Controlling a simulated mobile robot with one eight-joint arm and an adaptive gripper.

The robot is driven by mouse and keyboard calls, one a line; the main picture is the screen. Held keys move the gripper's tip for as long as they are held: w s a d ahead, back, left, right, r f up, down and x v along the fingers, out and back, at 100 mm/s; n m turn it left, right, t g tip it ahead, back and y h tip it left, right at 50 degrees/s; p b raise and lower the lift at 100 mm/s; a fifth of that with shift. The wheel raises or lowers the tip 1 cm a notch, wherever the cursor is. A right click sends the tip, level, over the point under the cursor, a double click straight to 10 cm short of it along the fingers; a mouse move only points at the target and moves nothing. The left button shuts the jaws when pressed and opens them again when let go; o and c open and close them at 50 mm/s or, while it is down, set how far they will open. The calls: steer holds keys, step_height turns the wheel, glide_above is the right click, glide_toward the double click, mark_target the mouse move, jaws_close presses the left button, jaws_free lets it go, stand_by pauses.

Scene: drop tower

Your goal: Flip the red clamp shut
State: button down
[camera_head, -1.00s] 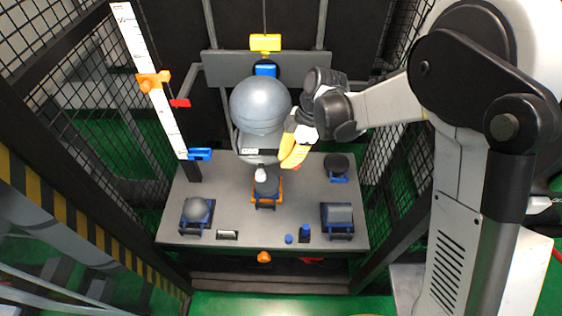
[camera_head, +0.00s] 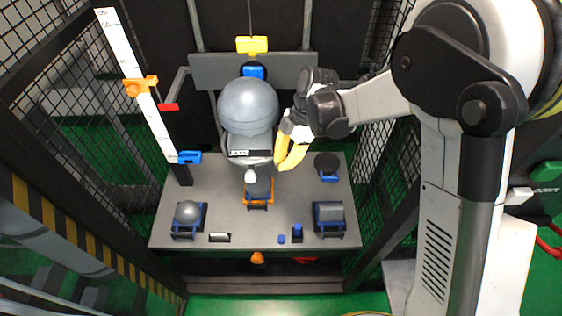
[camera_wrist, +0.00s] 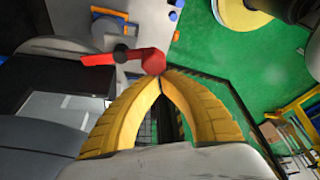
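The red clamp shows in the wrist view as a red lever arm (camera_wrist: 98,59) and a larger red end piece (camera_wrist: 152,62), joined through a black part. My gripper (camera_wrist: 160,77) has its two yellow curved fingers together at the tips, just below the red end piece. Contact between them is hard to tell. In the head view my gripper (camera_head: 281,165) points down, right of the big grey ball (camera_head: 248,107) and its carrier. The clamp is not clearly visible there. Nothing shows between my fingers.
The grey table (camera_head: 225,213) below holds several weights on blue and orange stands, including a grey ball (camera_head: 188,211) and a cylinder (camera_head: 328,212). A ruler (camera_head: 140,85) with orange, red and blue sliders stands left. Mesh walls flank the tower.

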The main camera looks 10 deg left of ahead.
steer(key=shift+d, duration=0.45)
stand_by(0.3)
steer(key=shift+s+d, duration=0.4)
steer(key=shift+s, duration=0.25)
